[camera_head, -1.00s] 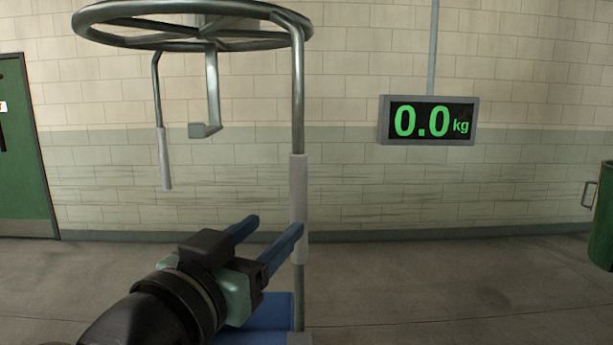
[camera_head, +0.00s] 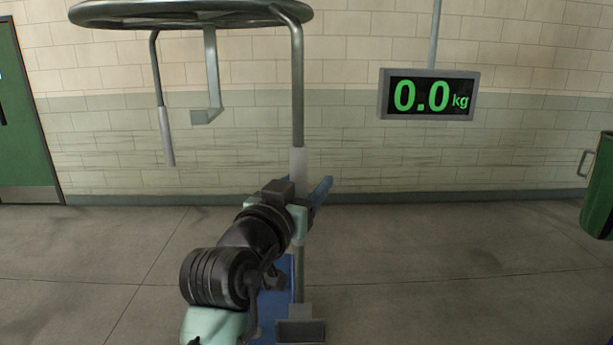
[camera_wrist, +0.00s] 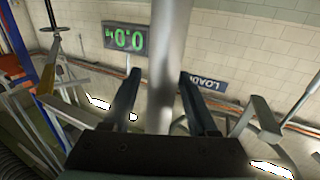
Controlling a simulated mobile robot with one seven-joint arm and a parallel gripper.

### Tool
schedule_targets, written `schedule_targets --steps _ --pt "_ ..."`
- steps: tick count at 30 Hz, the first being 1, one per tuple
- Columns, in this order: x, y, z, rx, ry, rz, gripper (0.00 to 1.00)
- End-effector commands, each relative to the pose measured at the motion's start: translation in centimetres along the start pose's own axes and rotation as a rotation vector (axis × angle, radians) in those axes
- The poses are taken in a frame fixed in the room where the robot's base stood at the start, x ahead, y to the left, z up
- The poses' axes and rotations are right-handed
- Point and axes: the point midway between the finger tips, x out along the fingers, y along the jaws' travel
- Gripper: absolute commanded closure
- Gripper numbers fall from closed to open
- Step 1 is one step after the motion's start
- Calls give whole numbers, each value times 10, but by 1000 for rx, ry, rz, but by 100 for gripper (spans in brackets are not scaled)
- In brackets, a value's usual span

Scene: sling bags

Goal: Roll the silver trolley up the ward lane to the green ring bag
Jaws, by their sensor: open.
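The silver trolley has a round top ring (camera_head: 190,14), a post with a grey sleeve (camera_head: 298,160) and blue parts low down (camera_head: 270,305). A hook and a second grey-sleeved bar hang below the ring. My gripper (camera_head: 318,192) is at the lower end of the sleeve on the right-hand post; my arm hides part of the post and base. In the wrist view, the post (camera_wrist: 168,60) runs between the two open fingers of my gripper (camera_wrist: 160,77), with gaps visible on both sides. I cannot make out a green ring bag for certain.
A weight display (camera_head: 428,95) reading 0.0 kg hangs before the tiled wall. A green door (camera_head: 25,120) is at the left. A green object (camera_head: 602,190) with a handle beside it is cut off at the right edge. The floor (camera_head: 450,275) between is clear.

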Motion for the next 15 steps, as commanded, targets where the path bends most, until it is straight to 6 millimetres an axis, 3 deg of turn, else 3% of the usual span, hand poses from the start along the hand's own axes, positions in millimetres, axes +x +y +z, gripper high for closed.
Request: schedule_targets --steps 7,15 --pt "1 0 0 0 0 0 41" --pt "0 0 0 0 0 0 88"
